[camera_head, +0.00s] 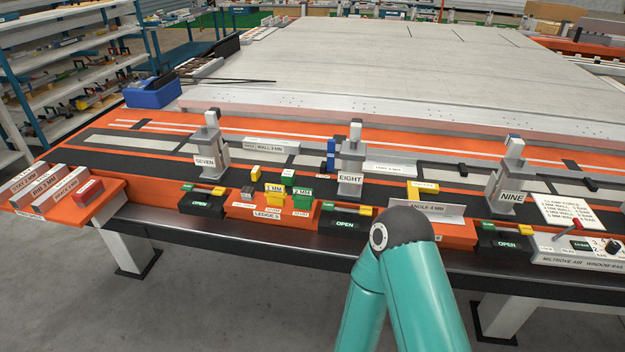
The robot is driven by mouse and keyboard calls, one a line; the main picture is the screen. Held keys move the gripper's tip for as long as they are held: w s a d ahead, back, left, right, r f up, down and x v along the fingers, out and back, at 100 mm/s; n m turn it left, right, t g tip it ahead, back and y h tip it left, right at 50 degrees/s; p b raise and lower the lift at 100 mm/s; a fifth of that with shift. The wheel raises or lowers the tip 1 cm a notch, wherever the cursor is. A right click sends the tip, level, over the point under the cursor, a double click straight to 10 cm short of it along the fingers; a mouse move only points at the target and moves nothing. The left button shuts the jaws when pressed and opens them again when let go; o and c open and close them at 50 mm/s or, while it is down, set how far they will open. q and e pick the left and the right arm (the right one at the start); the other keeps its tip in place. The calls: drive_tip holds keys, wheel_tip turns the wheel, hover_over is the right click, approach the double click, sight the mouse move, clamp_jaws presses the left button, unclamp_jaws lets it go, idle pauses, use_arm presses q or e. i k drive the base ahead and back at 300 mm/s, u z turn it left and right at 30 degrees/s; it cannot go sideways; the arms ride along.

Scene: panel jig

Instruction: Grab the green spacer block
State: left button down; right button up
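A green block (302,204) with a white label that seems to read 2 MM stands on the orange ledge (238,211) at the front of the bench. A yellow block (274,200) labelled 1 MM stands just left of it. A smaller green piece (288,174) sits behind these two. A teal arm of mine rises from the bottom edge, right of the blocks, and bends at a dark joint; it does not cover the green block. Neither of my grippers shows in the head view.
Clamp posts labelled SEVEN (208,146), EIGHT (350,164) and NINE (508,178) stand along the bench. Black OPEN units (345,226) flank the ledge. An angle plate (424,211) lies right.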

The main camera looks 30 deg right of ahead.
sight(288, 177)
drive_tip(key=z, duration=0.3)
drive_tip(key=i, duration=1)
drive_tip(key=z, duration=0.05)
